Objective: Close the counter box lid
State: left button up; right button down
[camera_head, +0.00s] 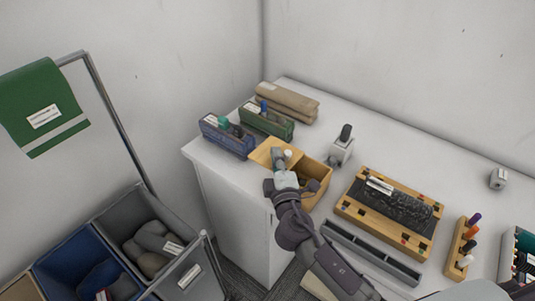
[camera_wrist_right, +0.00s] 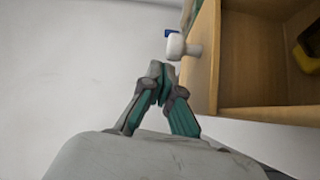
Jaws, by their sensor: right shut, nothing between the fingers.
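The wooden counter box (camera_head: 322,184) stands near the counter's front edge, with its inside partly exposed. It also shows in the right wrist view (camera_wrist_right: 270,112), with its inside open to view. A light wooden lid panel (camera_head: 263,152) stands open at the box's left side. A white knob (camera_head: 288,153) is by the panel; the right wrist view shows the knob (camera_wrist_right: 178,47) close up. My right gripper (camera_head: 279,158) is shut and empty at the panel. In the right wrist view its fingertips (camera_wrist_right: 157,72) are just below the knob; contact is unclear. My left gripper is out of view.
Blue (camera_head: 228,137) and green (camera_head: 266,121) holders stand behind the box at left. A stamp (camera_head: 342,146) stands behind right. A wooden tray (camera_head: 424,244), a grey trough (camera_head: 370,253) and a pen block (camera_head: 455,245) lie to the right. Bins (camera_head: 125,219) stand lower left.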

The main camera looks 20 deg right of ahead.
jog(key=shift+s+d, duration=0.2)
jog(key=shift+d, duration=0.2)
jog(key=shift+w+f, duration=0.1)
jog(key=s+d+b, duration=0.1)
jog(key=s+d, duration=0.5)
jog(key=s, duration=0.1)
jog(key=shift+s+b, duration=0.35)
jog(key=shift+s, duration=0.05)
jog(key=shift+a, duration=0.1)
